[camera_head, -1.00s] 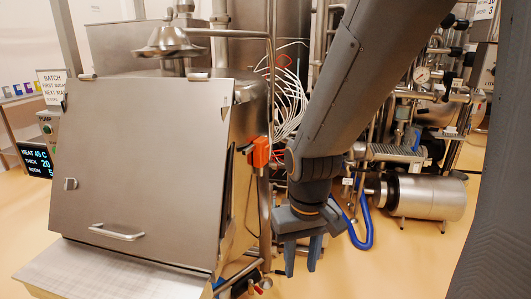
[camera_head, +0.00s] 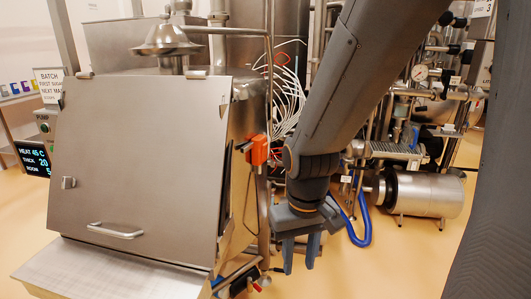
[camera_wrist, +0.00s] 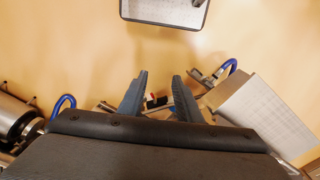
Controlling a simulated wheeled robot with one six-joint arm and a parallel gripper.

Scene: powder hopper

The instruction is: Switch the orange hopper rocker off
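The orange hopper rocker (camera_head: 258,150) is an orange box on the right side of the steel hopper (camera_head: 140,160), in the head view. Its on or off position is too small to tell. My gripper (camera_head: 299,270) hangs pointing down, lower and to the right of the orange box, apart from it. Its two fingers are apart with nothing between them. In the wrist view my gripper (camera_wrist: 158,85) also shows open and empty above the floor. The orange box does not show in the wrist view.
White wires (camera_head: 287,95) hang behind the orange box. Steel pipes and a blue hose (camera_head: 362,232) stand behind my arm. A steel motor (camera_head: 425,194) is at the right. A pale step plate (camera_head: 100,268) juts out before the hopper. Open floor lies at lower right.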

